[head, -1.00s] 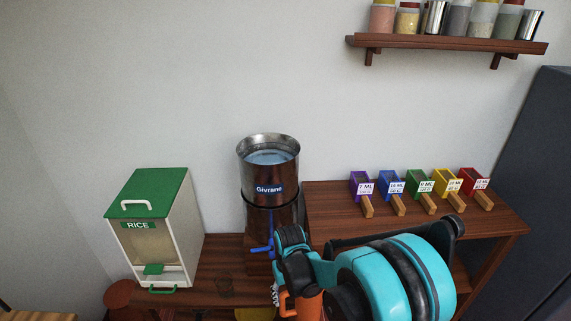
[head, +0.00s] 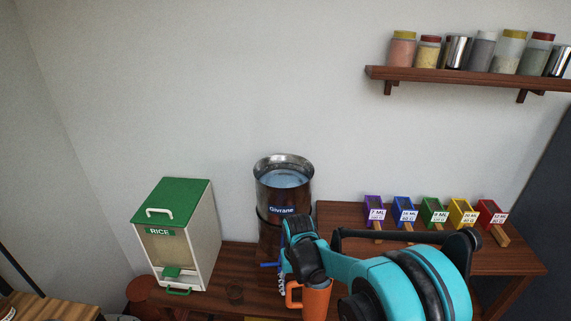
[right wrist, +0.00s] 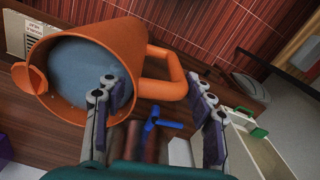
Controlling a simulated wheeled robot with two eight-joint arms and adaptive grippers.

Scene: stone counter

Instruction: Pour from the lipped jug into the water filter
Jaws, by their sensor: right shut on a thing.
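The orange lipped jug (head: 317,299) is in my right gripper (head: 306,268), low in the head view, in front of the water filter. In the right wrist view the jug (right wrist: 122,62) shows its open mouth, its lip at the left and bluish water inside. My right gripper (right wrist: 157,92) has its fingers on either side of the jug's handle. The water filter (head: 284,194) is a metal cylinder marked Givrane, open at the top with water inside. It has a blue tap (head: 269,265) low on its front. My left gripper is not in view.
A rice dispenser (head: 176,235) with a green lid stands left of the filter. Several coloured scoop boxes (head: 434,210) stand on a raised wooden shelf (head: 340,217) to the right. A wall shelf (head: 470,80) holds jars. The space above the filter is clear.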

